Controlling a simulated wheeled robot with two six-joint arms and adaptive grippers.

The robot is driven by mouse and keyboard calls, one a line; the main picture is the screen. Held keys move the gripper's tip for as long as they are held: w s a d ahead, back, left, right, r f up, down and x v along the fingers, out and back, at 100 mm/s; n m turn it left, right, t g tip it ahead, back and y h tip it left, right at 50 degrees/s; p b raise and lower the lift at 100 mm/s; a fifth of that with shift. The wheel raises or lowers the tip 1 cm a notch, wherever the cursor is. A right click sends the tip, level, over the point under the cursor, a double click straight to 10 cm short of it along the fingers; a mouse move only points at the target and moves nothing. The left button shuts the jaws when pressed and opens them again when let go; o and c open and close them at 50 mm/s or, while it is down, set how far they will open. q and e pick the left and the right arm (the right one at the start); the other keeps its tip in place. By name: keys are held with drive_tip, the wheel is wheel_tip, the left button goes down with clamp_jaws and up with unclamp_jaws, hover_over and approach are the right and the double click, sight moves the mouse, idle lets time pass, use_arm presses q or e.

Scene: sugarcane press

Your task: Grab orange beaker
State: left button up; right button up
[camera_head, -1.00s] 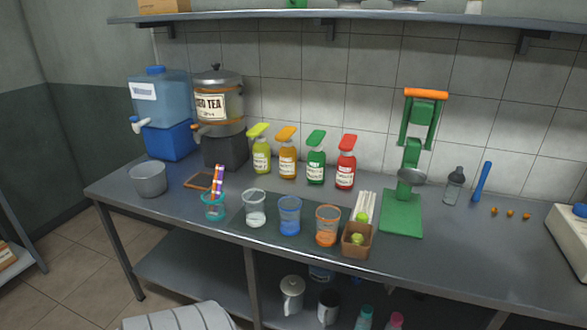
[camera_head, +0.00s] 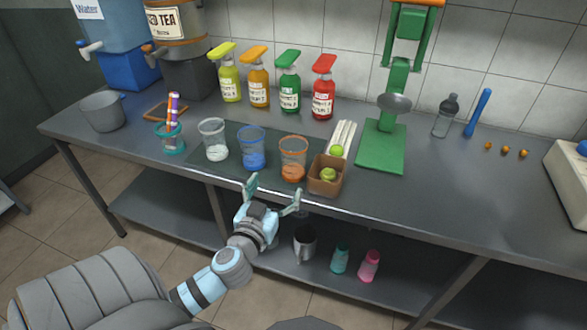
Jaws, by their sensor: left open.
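The orange beaker (camera_head: 293,160) is a clear cup with an orange rim and orange contents. It stands upright on a dark mat (camera_head: 205,167) near the front edge of the metal table, just left of a brown box. My left gripper (camera_head: 273,192) is in front of the table edge, a little below and left of the orange beaker. Its two fingers are spread, with nothing between them, and point towards the table. It is apart from the beaker. My right gripper is not in view.
A blue beaker (camera_head: 251,150) stands close left of the orange one, and a clear beaker (camera_head: 213,141) further left. The brown box (camera_head: 326,176) with limes is close on the right. A green press (camera_head: 382,145) and several syrup bottles (camera_head: 289,85) stand behind.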

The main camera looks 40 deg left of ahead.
use_arm(q)
wheel_tip(320, 180, up, 3)
drive_tip(key=t, duration=0.1)
drive_tip(key=p, duration=0.2)
approach(298, 137)
drive_tip(key=x, duration=0.6)
drive_tip(key=shift+a, duration=0.1)
drive_tip(key=shift+w+a+f+b, duration=0.1)
drive_tip(key=shift+w+b, duration=0.2)
drive_tip(key=shift+w, duration=0.05)
drive_tip(key=shift+s, duration=0.1)
drive_tip(key=c, duration=1.4)
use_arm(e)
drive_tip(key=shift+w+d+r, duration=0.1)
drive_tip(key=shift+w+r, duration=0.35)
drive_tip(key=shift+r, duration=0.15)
